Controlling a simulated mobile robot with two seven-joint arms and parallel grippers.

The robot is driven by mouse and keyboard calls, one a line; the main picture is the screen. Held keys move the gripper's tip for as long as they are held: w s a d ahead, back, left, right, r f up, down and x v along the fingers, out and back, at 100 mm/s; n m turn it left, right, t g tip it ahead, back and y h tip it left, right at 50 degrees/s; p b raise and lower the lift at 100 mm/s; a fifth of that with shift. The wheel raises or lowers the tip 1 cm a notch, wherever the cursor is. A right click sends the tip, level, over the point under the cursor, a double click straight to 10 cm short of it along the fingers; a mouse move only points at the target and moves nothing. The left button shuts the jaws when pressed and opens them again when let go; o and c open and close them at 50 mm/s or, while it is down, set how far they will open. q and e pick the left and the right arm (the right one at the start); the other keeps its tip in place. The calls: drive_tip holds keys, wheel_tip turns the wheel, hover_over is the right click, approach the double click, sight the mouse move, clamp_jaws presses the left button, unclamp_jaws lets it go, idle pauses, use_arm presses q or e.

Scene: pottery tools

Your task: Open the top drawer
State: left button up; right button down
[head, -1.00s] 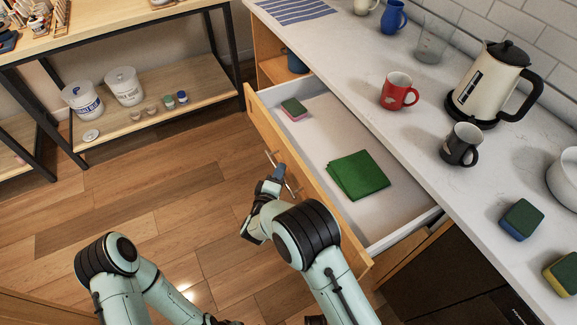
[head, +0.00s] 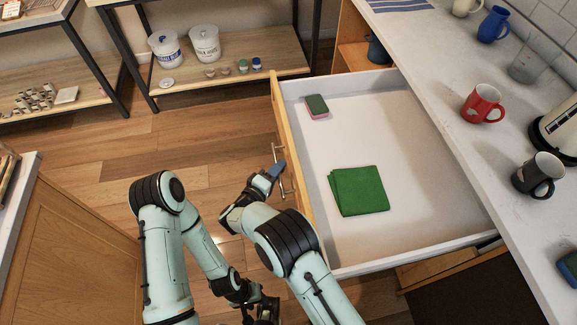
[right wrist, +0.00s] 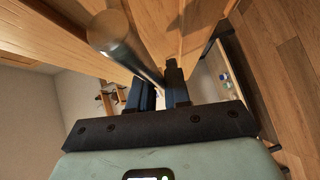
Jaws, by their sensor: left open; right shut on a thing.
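The top drawer (head: 400,243) stands pulled well out from under the counter in the head view. Its wooden front faces left and carries a metal bar handle (head: 283,178). My right gripper (head: 276,170) is at that handle. In the right wrist view the handle (right wrist: 118,42) runs in between the fingers of the right gripper (right wrist: 161,95), which are shut on it. My left gripper (head: 267,306) is low in the head view, open and away from the drawer; its tips are partly dark and hard to make out.
In the drawer lie a green cloth (head: 359,191) and a sponge (head: 316,106). On the counter (head: 440,70) stand a red mug (head: 482,103), a black mug (head: 538,174) and a blue mug (head: 493,25). A wooden cabinet (head: 75,255) is at lower left. Open floor lies left of the drawer.

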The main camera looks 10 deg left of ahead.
drive_tip(key=shift+s+a, duration=0.1)
drive_tip(key=shift+a, duration=0.1)
drive_tip(key=c, duration=1.2)
unclamp_jaws()
